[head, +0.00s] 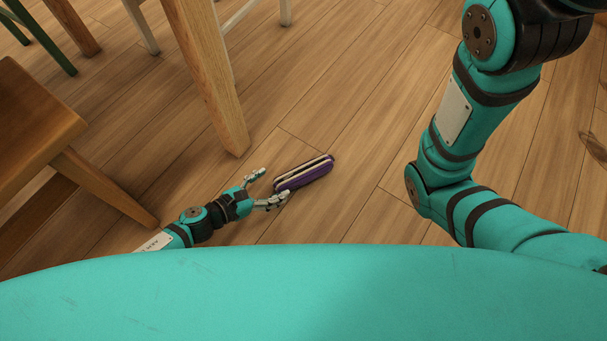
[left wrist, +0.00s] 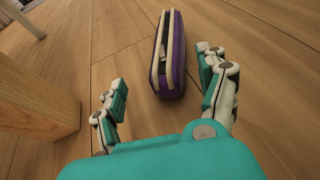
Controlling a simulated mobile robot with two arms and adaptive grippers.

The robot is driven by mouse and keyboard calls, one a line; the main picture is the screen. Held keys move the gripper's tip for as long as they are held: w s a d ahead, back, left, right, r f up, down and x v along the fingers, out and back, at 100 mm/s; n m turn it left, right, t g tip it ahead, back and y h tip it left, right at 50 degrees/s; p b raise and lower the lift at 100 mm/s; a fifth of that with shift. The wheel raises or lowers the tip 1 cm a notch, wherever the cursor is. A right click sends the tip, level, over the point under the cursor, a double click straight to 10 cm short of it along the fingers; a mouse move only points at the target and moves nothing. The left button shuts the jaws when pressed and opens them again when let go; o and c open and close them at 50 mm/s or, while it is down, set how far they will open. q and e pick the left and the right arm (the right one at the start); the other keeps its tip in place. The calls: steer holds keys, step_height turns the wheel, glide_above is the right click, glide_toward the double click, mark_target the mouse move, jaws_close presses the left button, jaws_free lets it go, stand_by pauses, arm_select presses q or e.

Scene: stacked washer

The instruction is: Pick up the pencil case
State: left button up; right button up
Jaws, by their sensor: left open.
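The pencil case (head: 304,173) is a long purple pouch with a pale zipper strip, lying on the wooden floor. It also shows in the left wrist view (left wrist: 176,62), ahead of my fingers and lengthwise to them. My left gripper (head: 261,188) is open and empty, low near the floor at the near left end of the case. In the left wrist view its two fingers (left wrist: 163,85) are spread wide, with the near end of the case between their lines. In the head view one finger overlaps or nearly touches the near end; contact cannot be told. My right gripper is out of view.
A wooden table leg (head: 212,85) stands behind and left of the case; its base also shows in the left wrist view (left wrist: 35,105). A wooden stool or chair (head: 40,130) is at the left. Open floor (head: 355,130) lies to the right of the case.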

mark_target(284, 180)
arm_select(q)
steer(key=b+x, duration=0.1)
steer(key=x, duration=0.1)
steer(key=b+x, duration=0.1)
steer(key=x, duration=0.1)
steer(key=shift+s+d+r, duration=0.2)
steer(key=shift+s+d, duration=0.05)
steer(key=shift+w+d+f, duration=0.15)
steer(key=shift+w+d, duration=0.2)
steer(key=shift+d, duration=0.1)
steer(key=shift+c, duration=0.4)
steer(key=c, duration=1.4)
